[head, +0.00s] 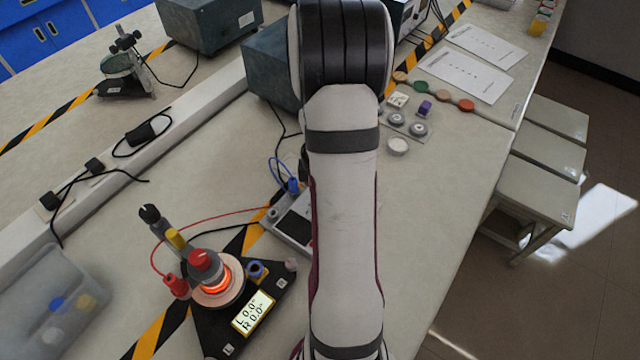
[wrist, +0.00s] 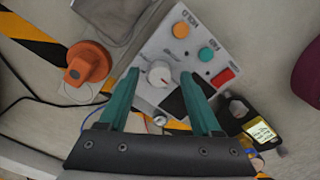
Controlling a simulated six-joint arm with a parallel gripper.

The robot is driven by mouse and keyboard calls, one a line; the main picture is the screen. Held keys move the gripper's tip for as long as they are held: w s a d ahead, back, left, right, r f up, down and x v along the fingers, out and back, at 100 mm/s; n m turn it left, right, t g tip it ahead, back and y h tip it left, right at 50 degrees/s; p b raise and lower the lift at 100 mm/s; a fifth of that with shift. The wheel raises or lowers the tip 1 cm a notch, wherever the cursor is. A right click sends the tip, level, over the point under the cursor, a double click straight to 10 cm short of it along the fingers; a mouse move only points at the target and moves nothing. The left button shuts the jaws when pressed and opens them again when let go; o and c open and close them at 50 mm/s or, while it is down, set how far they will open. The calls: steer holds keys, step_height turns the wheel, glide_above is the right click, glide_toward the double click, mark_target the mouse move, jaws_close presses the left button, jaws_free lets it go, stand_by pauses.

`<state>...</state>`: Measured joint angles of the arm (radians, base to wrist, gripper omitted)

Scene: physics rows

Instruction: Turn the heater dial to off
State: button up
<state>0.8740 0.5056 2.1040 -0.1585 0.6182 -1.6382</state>
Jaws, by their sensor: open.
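In the wrist view a pale control panel carries a round white dial (wrist: 160,75) with a dark pointer mark. I take this as the heater dial; its "off" position cannot be read. My gripper (wrist: 159,76) has two teal fingers, spread apart and empty. In the picture the dial shows between the fingertips; whether they touch it or hang above it cannot be told. The panel also has an orange button (wrist: 181,30), a green button (wrist: 205,54) and a red switch (wrist: 223,76). In the head view my arm hides the gripper and most of a grey box (head: 292,218).
An orange knob-like object (wrist: 88,62) stands left of the panel. A small device with a lit display (wrist: 260,132) is at right. In the head view, a black stand (head: 200,320) holds a glowing orange ring (head: 218,280). Cables run around it. A clear bin (head: 90,270) stands at left.

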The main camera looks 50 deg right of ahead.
step_height(320, 180, up, 15)
stand_by(0.4)
steer(key=s+a+r+m+y, duration=0.2)
steer(key=a+m, duration=0.6)
steer(key=a, duration=1.4)
steer(key=s+a+m, duration=0.4)
steer(key=s+a, duration=0.3)
steer(key=shift+a+f+m, duration=0.25)
steer(key=shift+f+m, duration=0.05)
steer(key=shift+f, duration=0.15)
